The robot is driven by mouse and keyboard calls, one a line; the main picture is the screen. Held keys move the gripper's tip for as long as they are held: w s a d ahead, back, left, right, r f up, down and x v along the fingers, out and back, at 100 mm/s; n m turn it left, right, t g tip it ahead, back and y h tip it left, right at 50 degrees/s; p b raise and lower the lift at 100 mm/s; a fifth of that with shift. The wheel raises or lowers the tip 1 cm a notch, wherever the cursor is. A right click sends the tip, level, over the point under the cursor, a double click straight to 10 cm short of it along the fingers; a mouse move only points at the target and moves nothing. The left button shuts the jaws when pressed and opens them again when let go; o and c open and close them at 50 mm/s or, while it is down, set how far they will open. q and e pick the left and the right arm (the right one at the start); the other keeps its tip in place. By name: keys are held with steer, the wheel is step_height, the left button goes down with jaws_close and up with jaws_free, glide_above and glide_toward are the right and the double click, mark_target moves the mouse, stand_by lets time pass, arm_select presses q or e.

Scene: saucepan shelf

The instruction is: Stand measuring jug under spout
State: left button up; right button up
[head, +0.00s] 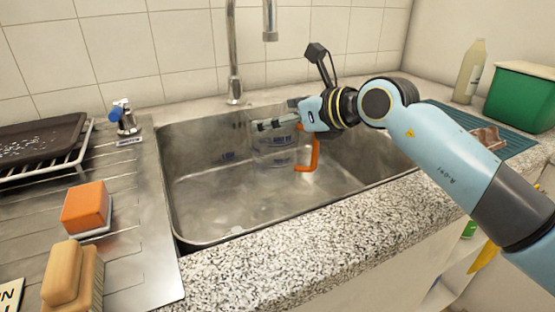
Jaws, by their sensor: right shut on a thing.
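A clear measuring jug (272,154) with an orange handle (308,156) is over the sink (205,198), seen in the head view. My right gripper (280,123) is shut on the jug near its rim. The faucet spout (270,35) hangs down above the sink, and the jug is below it in the picture. I cannot tell whether the jug's base touches the sink floor. A tap with a blue mark (124,117) stands left of the sink. My left gripper is not in view.
On the left drainboard stand an orange sponge (86,206), a wooden brush (68,277) and a rack with a dark tray (42,140). At the right are a bottle (469,71), a green bin (520,95) and a teal mat (462,122). The sink's left part is clear.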

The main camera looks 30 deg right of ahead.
mark_target(279, 141)
step_height(279, 141, down, 5)
steer(key=shift+f+b, duration=0.1)
steer(key=shift+b, duration=0.5)
steer(key=o, duration=1.4)
steer(key=shift+f, duration=0.1)
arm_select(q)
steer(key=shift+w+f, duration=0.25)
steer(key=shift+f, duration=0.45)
